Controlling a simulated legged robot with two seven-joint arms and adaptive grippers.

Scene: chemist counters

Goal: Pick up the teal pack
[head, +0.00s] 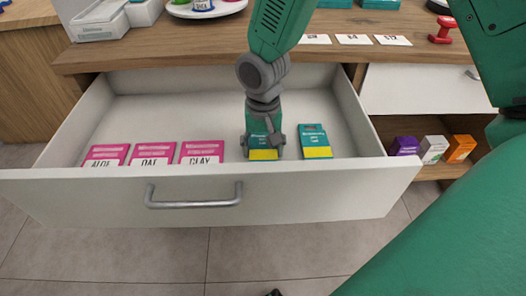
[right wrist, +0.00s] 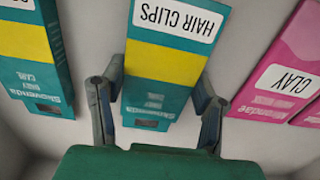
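In the right wrist view the same pack (right wrist: 163,65) reads "HAIR CLIPS" and lies between the two spread fingers of the right gripper (right wrist: 160,82). Narrow gaps show beside the pack, so the fingers look open around it, not closed on it. My left gripper is not in view.
The drawer's front wall (head: 110,195) is close to the packs. The drawer's back left is clear. Small boxes (head: 433,148) sit on a shelf at right.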

